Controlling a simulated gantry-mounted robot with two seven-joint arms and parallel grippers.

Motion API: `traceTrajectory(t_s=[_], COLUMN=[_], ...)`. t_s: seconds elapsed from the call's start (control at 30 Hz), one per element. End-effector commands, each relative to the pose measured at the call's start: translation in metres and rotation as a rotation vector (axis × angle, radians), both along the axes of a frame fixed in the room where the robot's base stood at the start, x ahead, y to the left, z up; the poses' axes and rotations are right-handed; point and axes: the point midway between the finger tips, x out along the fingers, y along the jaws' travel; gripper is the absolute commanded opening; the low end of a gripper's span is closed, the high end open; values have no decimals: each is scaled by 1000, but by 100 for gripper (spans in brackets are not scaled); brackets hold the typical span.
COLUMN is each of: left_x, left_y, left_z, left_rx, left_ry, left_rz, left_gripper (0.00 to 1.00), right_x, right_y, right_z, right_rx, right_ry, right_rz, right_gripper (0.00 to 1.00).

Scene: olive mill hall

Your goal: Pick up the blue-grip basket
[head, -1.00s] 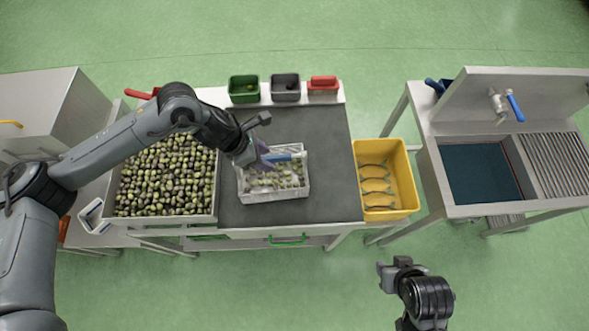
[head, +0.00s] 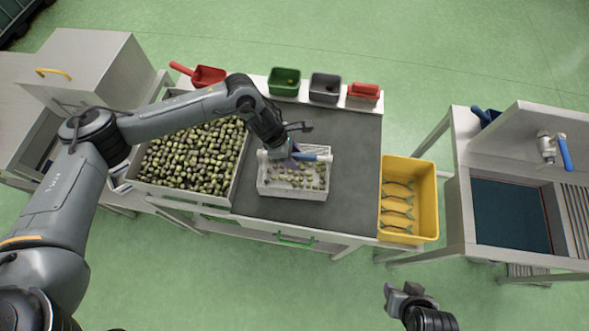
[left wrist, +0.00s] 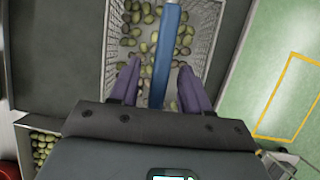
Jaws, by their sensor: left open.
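The blue-grip basket is a white mesh basket (head: 293,190) with some olives in it, standing on the dark worktop. Its blue grip (head: 318,157) spans the top, and it also shows in the left wrist view (left wrist: 166,42). My left gripper (head: 293,157) is over the basket at its grip. In the left wrist view, the open fingers (left wrist: 158,82) stand on either side of the blue grip, apart from it. My right gripper (head: 402,290) is at the bottom of the head view, over the floor and away from the basket; its jaw opening is too small to judge.
A large olive-filled tray (head: 239,185) stands close left of the basket. A yellow crate (head: 429,205) with fish-like shapes is at the right. Green (head: 284,82) and grey (head: 324,88) bins and a red scoop (head: 209,76) line the back. The worktop right of the basket is clear.

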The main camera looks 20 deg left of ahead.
Motion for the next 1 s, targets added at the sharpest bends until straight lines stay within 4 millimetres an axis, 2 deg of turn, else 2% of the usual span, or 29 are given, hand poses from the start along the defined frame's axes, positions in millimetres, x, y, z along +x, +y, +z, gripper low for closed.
traceTrajectory(t_s=[0.23,0.53,0.83,1.0], left_x=[4,5,5,5], left_y=[-10,-11,-11,-11], left_z=[-25,-28,-28,-28], left_rx=[1,0,0,0], left_ry=[1,-1,0,0], left_rz=[0,0,0,0], left_gripper=[47,47,2,0], right_x=[0,0,1,1], right_y=[0,-1,-1,-1], right_z=[3,3,3,3], right_rx=[-1,-5,-5,-5], right_ry=[0,-1,-1,-1], right_rz=[0,2,3,2], right_gripper=[43,43,43,43])
